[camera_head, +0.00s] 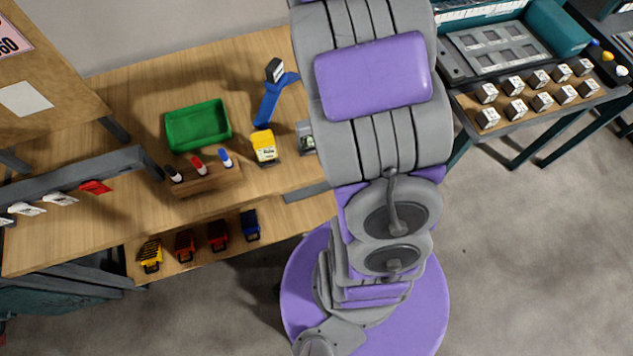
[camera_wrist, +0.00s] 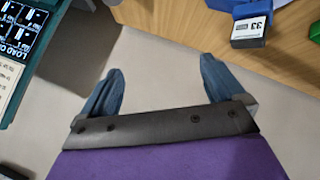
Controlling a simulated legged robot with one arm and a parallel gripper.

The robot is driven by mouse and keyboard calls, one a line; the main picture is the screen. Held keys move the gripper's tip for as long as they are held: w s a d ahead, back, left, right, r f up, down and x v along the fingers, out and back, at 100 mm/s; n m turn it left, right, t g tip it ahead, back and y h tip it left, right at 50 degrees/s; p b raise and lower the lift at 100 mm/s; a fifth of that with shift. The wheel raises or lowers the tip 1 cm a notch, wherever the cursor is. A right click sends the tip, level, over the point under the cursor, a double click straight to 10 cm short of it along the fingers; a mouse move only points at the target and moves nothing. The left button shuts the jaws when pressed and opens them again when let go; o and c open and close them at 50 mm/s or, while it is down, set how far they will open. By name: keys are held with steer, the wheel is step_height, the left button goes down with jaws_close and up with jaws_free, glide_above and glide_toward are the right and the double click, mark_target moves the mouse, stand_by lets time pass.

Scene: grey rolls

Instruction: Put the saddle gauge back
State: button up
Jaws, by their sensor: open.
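I cannot tell for certain which thing is the saddle gauge. A blue handled tool with a dark and white head (camera_head: 269,103) stands on the wooden bench. A yellow block with a white label (camera_head: 264,146) is in front of it, and a small grey piece (camera_head: 306,138) is just right of that, partly hidden by my arm. In the wrist view, a dark block with a white label reading 33 (camera_wrist: 249,29) lies on wood at the top right. My gripper (camera_wrist: 160,82) is open and empty, with bare floor between its blue fingers, apart from that block.
A green tray (camera_head: 198,125) and a wooden block with several markers (camera_head: 205,179) are on the bench. Several coloured clips (camera_head: 218,236) sit on the lower shelf. Labelled cubes (camera_head: 541,101) fill a board at the right. Open floor (camera_head: 530,260) is at the lower right.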

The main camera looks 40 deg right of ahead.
steer(key=s+a+r+g+y, duration=0.2)
steer(key=s+a+g, duration=0.2)
steer(key=s+a, duration=1)
steer(key=s+a+r+g+y, duration=0.3)
steer(key=s+a+g, duration=0.2)
steer(key=s+a, duration=1)
steer(key=shift+s+a+m, duration=0.15)
steer(key=shift+s+m, duration=0.25)
steer(key=shift+s, duration=3.45)
steer(key=shift+d, duration=0.3)
